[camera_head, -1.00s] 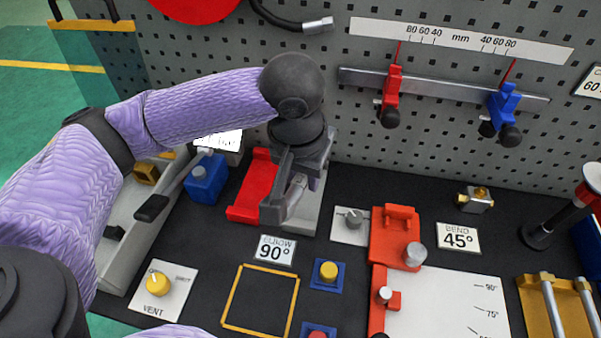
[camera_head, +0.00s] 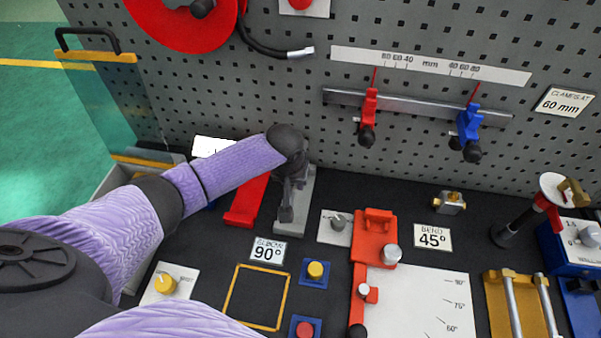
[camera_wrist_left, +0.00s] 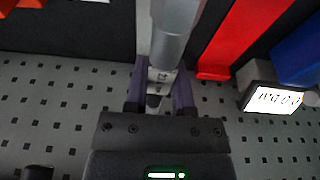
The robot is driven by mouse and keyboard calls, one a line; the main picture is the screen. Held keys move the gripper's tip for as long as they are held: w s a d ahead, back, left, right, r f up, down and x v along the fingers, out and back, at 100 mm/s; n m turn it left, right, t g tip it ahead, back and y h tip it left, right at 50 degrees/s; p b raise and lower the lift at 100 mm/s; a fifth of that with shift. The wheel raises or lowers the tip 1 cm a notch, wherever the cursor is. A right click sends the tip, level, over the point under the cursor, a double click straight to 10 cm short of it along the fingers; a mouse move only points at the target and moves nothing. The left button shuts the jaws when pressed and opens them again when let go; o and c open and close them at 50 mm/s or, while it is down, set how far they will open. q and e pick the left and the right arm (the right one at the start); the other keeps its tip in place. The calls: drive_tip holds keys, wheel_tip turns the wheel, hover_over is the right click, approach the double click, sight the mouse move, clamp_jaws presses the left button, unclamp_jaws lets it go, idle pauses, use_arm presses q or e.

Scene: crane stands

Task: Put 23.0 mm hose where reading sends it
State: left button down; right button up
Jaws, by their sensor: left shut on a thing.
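My left gripper (camera_head: 287,200) is over a grey base (camera_head: 292,228) beside a red block (camera_head: 246,202), near the pegboard. In the left wrist view its two purple fingers (camera_wrist_left: 158,92) are shut on a small pale piece with faint marks (camera_wrist_left: 162,75), which I take to be the hose. A thicker grey cylinder (camera_wrist_left: 177,25) lies in line beyond it; I cannot tell whether the two are joined. A lit display (camera_wrist_left: 272,99) stands to the right in the wrist view; its digits are not clearly readable. My right gripper is not in view.
An "ELBOW 90°" label (camera_head: 267,249) lies above a yellow-outlined square (camera_head: 230,292). A red bending fixture (camera_head: 376,225) and a "BEND 45°" label (camera_head: 432,237) are to the right. Red (camera_head: 368,115) and blue (camera_head: 467,130) clamps hang on a rail. The outlined square is empty.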

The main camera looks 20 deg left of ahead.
use_arm(q)
drive_tip(key=b+x, duration=0.2)
drive_tip(key=s+b+x, duration=0.1)
drive_tip(key=b+x, duration=0.2)
drive_tip(key=shift+d, duration=0.1)
drive_tip(key=shift+f+b, duration=0.35)
drive_tip(key=shift+f, duration=0.4)
drive_tip(key=shift+c, duration=1.9)
unclamp_jaws()
